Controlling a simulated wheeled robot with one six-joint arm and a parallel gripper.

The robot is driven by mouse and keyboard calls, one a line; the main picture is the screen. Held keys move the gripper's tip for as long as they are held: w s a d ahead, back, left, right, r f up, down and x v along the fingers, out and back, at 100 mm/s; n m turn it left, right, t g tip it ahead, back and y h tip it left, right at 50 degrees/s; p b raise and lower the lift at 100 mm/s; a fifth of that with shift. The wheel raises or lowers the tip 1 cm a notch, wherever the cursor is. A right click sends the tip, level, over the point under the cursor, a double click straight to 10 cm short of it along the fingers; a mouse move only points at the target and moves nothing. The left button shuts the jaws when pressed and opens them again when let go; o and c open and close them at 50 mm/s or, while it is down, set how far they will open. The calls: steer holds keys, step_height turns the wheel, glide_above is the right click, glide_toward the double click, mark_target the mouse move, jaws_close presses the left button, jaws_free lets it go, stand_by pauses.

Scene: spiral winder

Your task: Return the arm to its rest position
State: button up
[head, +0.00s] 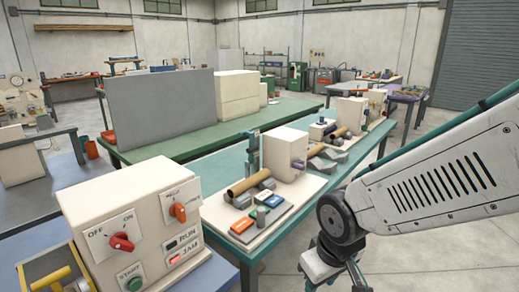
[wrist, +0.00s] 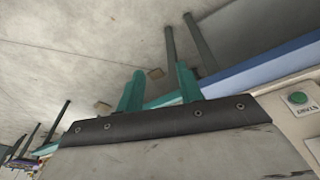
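My arm (head: 440,180) reaches in from the right edge of the head view, its white link sloping down to a dark joint. My gripper hangs below that joint at the bottom of the head view, partly cut off. In the wrist view my gripper (wrist: 160,69) has its two teal fingers apart, with nothing held between them. Bare floor shows beyond the fingertips. The gripper is clear of the benches, to the right of the control box (head: 105,213) in the head view.
The control box has red and orange knobs, a green START button (head: 131,284) and a lit red JAM lamp (head: 174,259). A teal bench (head: 255,252) holds a board with tubes and coloured blocks. A grey panel (head: 165,108) stands behind. Open floor (head: 420,262) lies at right.

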steer(key=s+d+r+m, duration=0.5)
steer(key=s+d+r, duration=0.7)
steer(key=d+r, duration=0.1)
steer(key=shift+d+m+g+h, duration=0.3)
steer(key=shift+d, duration=0.3)
steer(key=shift+r, duration=0.1)
